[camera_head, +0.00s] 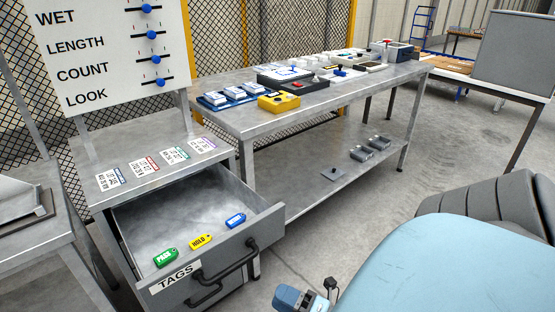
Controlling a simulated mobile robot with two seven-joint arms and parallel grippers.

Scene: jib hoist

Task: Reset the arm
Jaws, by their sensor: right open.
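My right gripper (308,298) shows at the bottom edge, right of the open drawer, partly cut off by the frame. It is open, and I see nothing between its fingers. It is apart from the drawer and the tables. My large light blue arm part and grey ribbed arm part fill the lower right and hide the floor there. My left gripper is not in view.
An open drawer (268,219) marked TAGS holds green, yellow and blue tags and juts toward me. A metal workbench (222,117) with trays and a yellow box stands behind it. A slider board (110,95) stands at left. Floor (345,222) between bench and arm is clear.

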